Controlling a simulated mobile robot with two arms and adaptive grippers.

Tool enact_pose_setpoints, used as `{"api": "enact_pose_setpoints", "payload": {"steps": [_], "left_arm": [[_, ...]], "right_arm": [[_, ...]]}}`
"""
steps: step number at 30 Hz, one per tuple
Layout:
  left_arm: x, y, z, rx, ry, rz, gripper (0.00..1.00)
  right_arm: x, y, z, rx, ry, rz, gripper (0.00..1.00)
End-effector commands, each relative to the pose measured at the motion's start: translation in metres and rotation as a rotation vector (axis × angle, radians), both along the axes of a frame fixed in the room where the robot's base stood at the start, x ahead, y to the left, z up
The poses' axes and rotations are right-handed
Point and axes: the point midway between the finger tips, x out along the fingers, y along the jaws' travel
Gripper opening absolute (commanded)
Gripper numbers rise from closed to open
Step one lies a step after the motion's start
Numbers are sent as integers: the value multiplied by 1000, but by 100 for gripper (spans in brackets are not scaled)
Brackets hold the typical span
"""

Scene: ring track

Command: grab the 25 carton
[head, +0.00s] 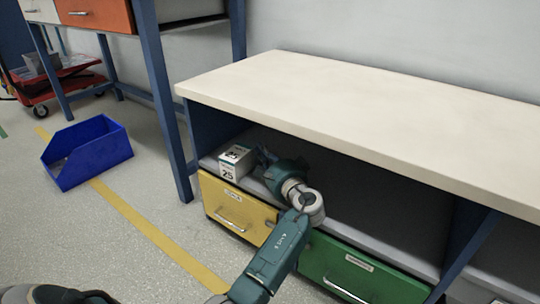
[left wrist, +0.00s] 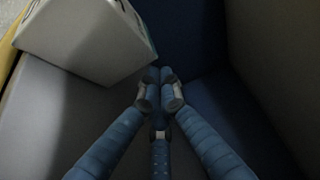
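The 25 carton (head: 232,163), a small white-grey box with dark print, stands on the shelf under the bench top, near its left end. My left gripper (head: 262,163) reaches into the shelf space just to the right of the carton. In the left wrist view the carton (left wrist: 85,35) fills the upper left, outside the line of the blue fingers (left wrist: 160,78). The fingertips look close together there, with no object visible between them. My right gripper is out of view.
The bench top (head: 350,105) overhangs the shelf. Below are a yellow drawer (head: 232,205) and a green drawer (head: 345,268). A blue leg (head: 165,105) stands left of the shelf. A blue bin (head: 88,150) sits on open floor, with a red cart (head: 55,80) behind.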

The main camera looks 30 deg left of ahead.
Motion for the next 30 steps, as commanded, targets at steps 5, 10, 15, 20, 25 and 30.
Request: {"api": "enact_pose_setpoints", "payload": {"steps": [5, 10, 15, 20, 25, 30], "left_arm": [[-9, 2, -1, -1, 1, 0, 0], [-10, 2, 0, -1, 1, 0, 0], [-10, 2, 0, -1, 1, 0, 0], [-18, 4, 3, 0, 4, 1, 0], [-32, 7, 2, 0, 2, 0, 0], [-31, 7, -1, -1, 1, 0, 0]], "right_arm": [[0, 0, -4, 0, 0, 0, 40], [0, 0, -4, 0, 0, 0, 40], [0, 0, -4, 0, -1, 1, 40], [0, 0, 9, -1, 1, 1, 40], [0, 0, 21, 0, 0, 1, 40], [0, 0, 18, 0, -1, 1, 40]]}}
